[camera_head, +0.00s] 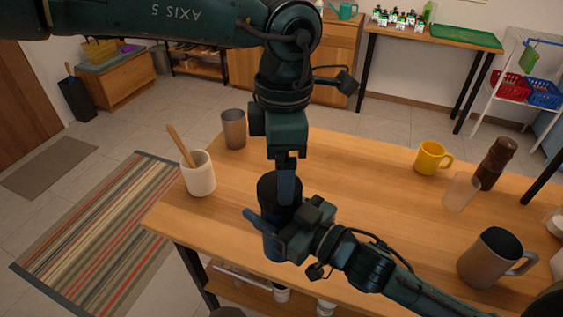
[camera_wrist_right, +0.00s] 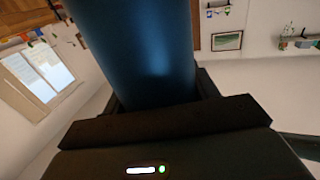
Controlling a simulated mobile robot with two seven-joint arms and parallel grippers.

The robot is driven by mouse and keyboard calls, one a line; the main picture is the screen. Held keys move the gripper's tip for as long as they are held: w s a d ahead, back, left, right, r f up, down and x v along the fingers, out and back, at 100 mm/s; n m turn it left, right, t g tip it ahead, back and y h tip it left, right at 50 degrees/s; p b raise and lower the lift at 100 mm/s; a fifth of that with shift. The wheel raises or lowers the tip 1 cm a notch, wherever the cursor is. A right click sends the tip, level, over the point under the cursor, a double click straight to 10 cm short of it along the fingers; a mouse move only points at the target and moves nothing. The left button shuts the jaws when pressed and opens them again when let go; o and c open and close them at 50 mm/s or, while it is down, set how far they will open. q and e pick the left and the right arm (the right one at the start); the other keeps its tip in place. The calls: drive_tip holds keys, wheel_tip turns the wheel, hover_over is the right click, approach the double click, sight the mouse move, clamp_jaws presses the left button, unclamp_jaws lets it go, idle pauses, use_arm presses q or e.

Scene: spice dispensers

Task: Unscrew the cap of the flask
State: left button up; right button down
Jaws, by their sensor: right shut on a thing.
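The blue flask (camera_head: 271,248) stands upright near the front edge of the wooden table, with a dark cap (camera_head: 267,190) on top. My right gripper (camera_head: 268,226) comes in from the lower right and is shut around the flask's body, below the cap. In the right wrist view, the flask's smooth blue side (camera_wrist_right: 140,50) fills the space between the fingers. My left gripper (camera_head: 286,180) points down from above at the cap. One finger shows in front of the cap; the other is hidden, so I cannot tell whether it is open or shut.
A white crock (camera_head: 199,176) with a wooden spoon and a grey cup (camera_head: 234,129) stand on the left of the table. A yellow mug (camera_head: 430,158), a brown mill (camera_head: 497,163), a clear glass (camera_head: 461,191) and a large grey mug (camera_head: 491,258) stand on the right. The table's centre right is clear.

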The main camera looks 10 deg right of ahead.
use_arm(q)
drive_tip(key=m, duration=0.3)
drive_tip(key=shift+s+d+r, duration=0.15)
drive_tip(key=shift+s+r, duration=0.2)
drive_tip(key=shift+r, duration=0.05)
drive_tip(key=shift+r+m, duration=0.35)
drive_tip(key=shift+m, duration=0.75)
drive_tip(key=m, duration=0.1)
drive_tip(key=r+m, duration=0.1)
drive_tip(key=shift+w+a+r+m, duration=0.1)
drive_tip(key=shift+a+m, duration=0.1)
drive_tip(key=shift+m, duration=0.2)
drive_tip(key=shift+w+a+r+m, duration=0.15)
drive_tip(key=shift+a+m, duration=0.05)
drive_tip(key=shift+m, duration=0.5)
drive_tip(key=shift+f, duration=3.85)
drive_tip(key=shift+c, duration=0.5)
